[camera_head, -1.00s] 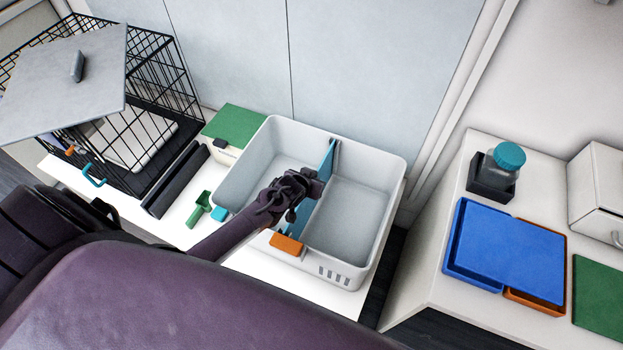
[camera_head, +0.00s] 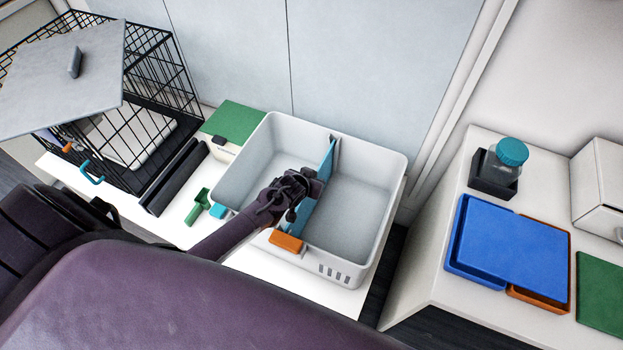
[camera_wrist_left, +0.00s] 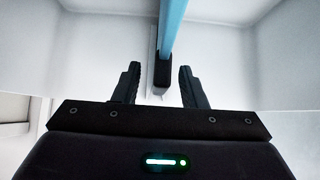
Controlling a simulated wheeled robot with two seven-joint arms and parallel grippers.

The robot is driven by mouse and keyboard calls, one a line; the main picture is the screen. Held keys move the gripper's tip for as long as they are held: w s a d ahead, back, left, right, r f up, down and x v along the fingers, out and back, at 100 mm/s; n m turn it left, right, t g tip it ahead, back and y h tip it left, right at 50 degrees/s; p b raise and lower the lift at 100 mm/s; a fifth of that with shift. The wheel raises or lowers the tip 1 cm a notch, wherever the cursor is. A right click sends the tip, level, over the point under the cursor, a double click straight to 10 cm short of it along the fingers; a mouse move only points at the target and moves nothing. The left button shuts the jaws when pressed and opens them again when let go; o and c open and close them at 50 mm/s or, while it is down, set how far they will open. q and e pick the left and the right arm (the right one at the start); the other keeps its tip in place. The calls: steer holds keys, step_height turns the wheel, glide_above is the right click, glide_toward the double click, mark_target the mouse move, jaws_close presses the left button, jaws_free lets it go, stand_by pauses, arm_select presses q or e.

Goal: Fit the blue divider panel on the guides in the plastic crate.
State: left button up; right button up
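The pale grey plastic crate (camera_head: 240,170) stands on the white table. The thin blue divider panel (camera_head: 326,165) stands upright inside it, running from the back wall toward the front. A grey guide strip (camera_head: 336,148) shows at the back wall beside the panel's far end. My left gripper (camera_head: 312,184) is over the crate at the panel's near part. In the left wrist view its two fingers (camera_wrist_left: 158,86) are apart, with the panel (camera_wrist_left: 172,25) and a dark block (camera_wrist_left: 161,72) between them, gaps on both sides. Whether the panel sits fully in the guides is hidden. My right gripper is not in view.
An orange block (camera_head: 287,242) is at the crate's front rim. Left of the crate are a green-lidded box (camera_head: 235,120), a green scoop (camera_head: 197,208) and a black wire cage (camera_head: 160,75). A side table at right holds a blue tray (camera_head: 512,250) and a teal-capped jar (camera_head: 511,155).

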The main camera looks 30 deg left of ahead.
arm_select(q)
steer(key=shift+p+v, duration=0.6)
steer(key=shift+v, duration=3.35)
steer(key=shift+f, duration=0.1)
